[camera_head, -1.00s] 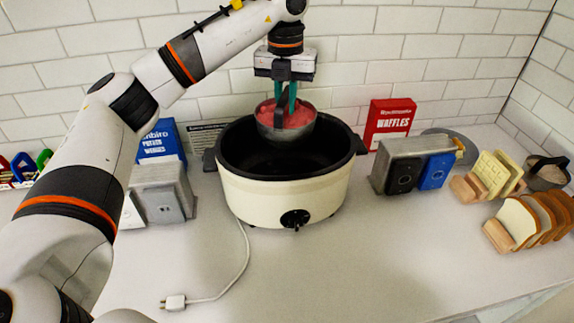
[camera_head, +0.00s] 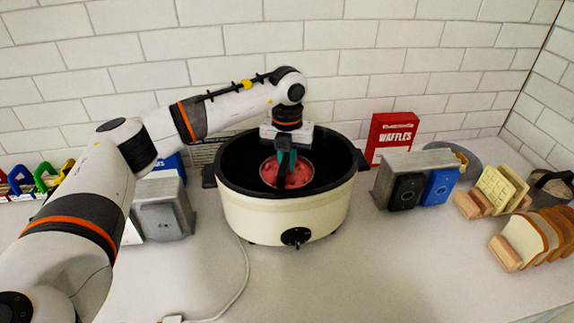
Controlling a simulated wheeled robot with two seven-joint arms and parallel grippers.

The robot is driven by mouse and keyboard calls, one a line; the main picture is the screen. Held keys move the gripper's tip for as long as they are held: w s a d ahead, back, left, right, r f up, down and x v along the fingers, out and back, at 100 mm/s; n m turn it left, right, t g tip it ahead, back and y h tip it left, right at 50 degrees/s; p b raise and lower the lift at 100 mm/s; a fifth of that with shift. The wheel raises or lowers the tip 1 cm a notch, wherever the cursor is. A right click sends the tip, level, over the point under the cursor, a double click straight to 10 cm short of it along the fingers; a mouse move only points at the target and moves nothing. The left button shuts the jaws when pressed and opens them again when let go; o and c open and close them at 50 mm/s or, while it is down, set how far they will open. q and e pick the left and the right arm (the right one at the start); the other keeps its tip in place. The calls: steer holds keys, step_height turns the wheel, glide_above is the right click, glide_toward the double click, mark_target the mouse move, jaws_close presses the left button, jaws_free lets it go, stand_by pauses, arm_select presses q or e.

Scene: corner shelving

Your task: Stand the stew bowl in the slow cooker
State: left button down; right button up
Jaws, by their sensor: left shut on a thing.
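The slow cooker (camera_head: 262,212) is a cream oval pot with a black interior and a front knob, standing on the counter. The stew bowl (camera_head: 268,174), a grey metal bowl with red contents and a dark handle, is inside the cooker's opening, below its rim and looking upright. My left gripper (camera_head: 286,175) comes down from above into the opening, its green fingers shut on the bowl's handle. The bowl's underside is hidden by the cooker's front wall, so I cannot tell whether it touches the floor of the pot. My right gripper does not show.
A grey toaster (camera_head: 160,212) stands left of the cooker. A second grey appliance (camera_head: 408,170) and a red waffles box (camera_head: 390,135) stand to its right. Bread slices in a wooden rack (camera_head: 530,236) are farther right. The counter in front is clear except for a white cord (camera_head: 243,278).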

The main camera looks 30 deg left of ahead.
arm_select(q)
steer(key=shift+f, duration=0.95)
steer(key=shift+w+f, duration=0.1)
steer(key=shift+f, duration=0.15)
steer(key=c, duration=1.4)
jaws_free()
steer(key=shift+o, duration=0.2)
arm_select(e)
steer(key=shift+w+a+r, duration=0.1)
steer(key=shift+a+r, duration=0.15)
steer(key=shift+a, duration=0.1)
